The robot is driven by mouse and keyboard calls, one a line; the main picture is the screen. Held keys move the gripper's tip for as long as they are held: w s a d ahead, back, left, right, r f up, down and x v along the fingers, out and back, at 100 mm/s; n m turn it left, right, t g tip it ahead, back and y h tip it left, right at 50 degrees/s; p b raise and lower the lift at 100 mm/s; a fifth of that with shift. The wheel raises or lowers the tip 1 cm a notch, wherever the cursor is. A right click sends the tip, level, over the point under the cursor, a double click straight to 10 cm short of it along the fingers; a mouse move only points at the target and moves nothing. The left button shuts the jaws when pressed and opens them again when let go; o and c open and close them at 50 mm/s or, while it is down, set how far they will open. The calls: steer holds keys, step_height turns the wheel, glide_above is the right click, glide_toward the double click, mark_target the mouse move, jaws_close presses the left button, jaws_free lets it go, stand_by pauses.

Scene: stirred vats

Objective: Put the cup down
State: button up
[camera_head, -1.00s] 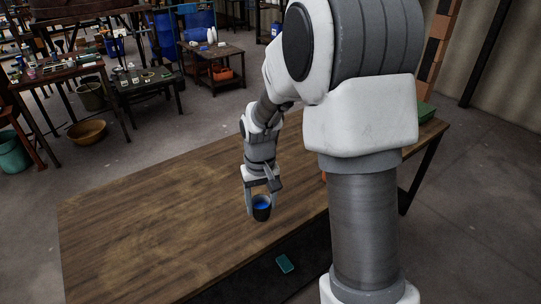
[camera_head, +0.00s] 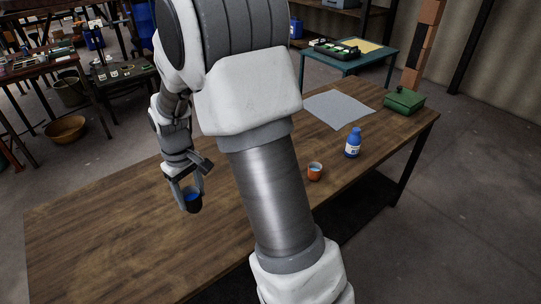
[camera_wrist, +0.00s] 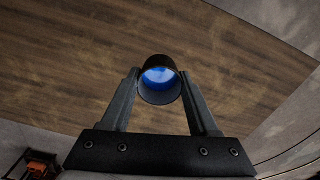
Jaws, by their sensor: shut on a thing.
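A dark cup (camera_head: 194,207) with blue inside is held between the two fingers of my gripper (camera_head: 187,189). The wrist view looks into the mouth of the cup (camera_wrist: 160,97), with one finger of my gripper (camera_wrist: 160,88) on each side. The cup looks about upright, over the front part of the wooden table (camera_head: 100,225); whether its base touches the wood I cannot tell. A second, orange cup (camera_head: 315,174) with pale blue inside stands on the table to the right of my arm.
A blue bottle with a white label (camera_head: 352,144) stands right of the orange cup. A grey sheet (camera_head: 340,109) lies behind it, and a green box (camera_head: 404,101) sits at the right end. The table's left half is bare. A teal side table (camera_head: 374,67) stands behind.

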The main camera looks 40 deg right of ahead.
steer(key=w+d+f+n+b, duration=0.2)
steer(key=w+f+n+b, duration=0.35)
steer(key=n, duration=0.95)
steer(key=d+f+b, duration=0.1)
steer(key=d, duration=0.2)
steer(key=d+f, duration=0.2)
steer(key=d, duration=0.2)
steer(key=d+f+b, duration=0.1)
steer(key=d+f, duration=0.1)
steer(key=d, duration=0.2)
steer(key=shift+s+d+f+b, duration=0.1)
steer(key=shift+s+d+b, duration=0.15)
steer(key=shift+s+b, duration=0.1)
steer(key=shift+d+f+b, duration=0.1)
steer(key=shift+f+b, duration=0.35)
steer(key=shift+f, duration=1.55)
steer(key=shift+f, duration=0.1)
steer(key=shift+f, duration=0.15)
steer(key=o, duration=1.4)
